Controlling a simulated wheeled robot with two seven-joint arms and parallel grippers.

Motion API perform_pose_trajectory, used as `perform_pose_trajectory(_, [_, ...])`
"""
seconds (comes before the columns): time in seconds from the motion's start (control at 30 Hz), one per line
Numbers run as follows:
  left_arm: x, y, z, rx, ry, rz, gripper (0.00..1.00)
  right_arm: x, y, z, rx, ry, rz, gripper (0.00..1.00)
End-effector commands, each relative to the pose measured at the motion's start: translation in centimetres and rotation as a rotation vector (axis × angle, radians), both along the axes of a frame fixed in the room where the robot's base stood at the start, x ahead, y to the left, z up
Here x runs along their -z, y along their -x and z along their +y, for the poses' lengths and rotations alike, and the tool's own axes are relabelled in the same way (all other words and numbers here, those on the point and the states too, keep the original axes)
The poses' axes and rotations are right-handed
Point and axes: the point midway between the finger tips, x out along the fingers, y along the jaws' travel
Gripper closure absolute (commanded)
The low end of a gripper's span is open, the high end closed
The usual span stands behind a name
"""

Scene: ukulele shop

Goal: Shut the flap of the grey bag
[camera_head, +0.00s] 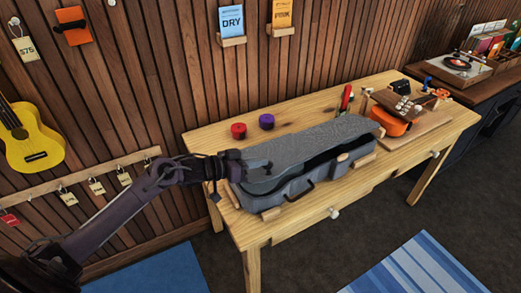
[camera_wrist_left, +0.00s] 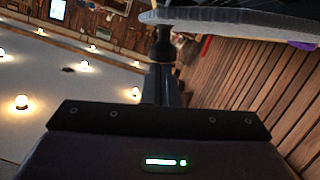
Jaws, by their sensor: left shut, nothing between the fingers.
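The grey bag (camera_head: 325,175) is a long case lying on the wooden table. Its grey flap (camera_head: 320,140) is partly lowered over it, with a dark gap along the front side. My left gripper (camera_head: 262,167) is shut and empty at the left end of the flap. In the left wrist view the shut fingers (camera_wrist_left: 165,45) are close to the flap's edge (camera_wrist_left: 230,17). I cannot tell whether they touch it. The inside of the bag is mostly hidden. My right gripper is not in view.
A red pot (camera_head: 238,131) and a purple pot (camera_head: 267,121) stand behind the bag on the wooden table (camera_head: 205,140). An orange ukulele (camera_head: 388,122) lies at the right. A plank wall with a yellow ukulele (camera_head: 28,140) is behind.

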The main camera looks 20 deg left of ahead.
Motion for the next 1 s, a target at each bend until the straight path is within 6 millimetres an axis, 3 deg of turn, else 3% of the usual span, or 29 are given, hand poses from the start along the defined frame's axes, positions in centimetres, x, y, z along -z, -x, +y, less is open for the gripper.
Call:
perform_pose_trajectory(0.1, [2.0,0.6,-0.6,-0.001,-0.03,-0.022,1.0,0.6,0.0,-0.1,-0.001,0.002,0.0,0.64])
perform_pose_trajectory(0.4, [4.9,1.4,-1.6,-0.001,-0.027,-0.022,1.0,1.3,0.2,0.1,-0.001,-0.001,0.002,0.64])
perform_pose_trajectory(1.0, [6.2,1.7,-1.9,0.001,-0.029,-0.016,1.0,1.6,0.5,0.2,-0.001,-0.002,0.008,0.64])
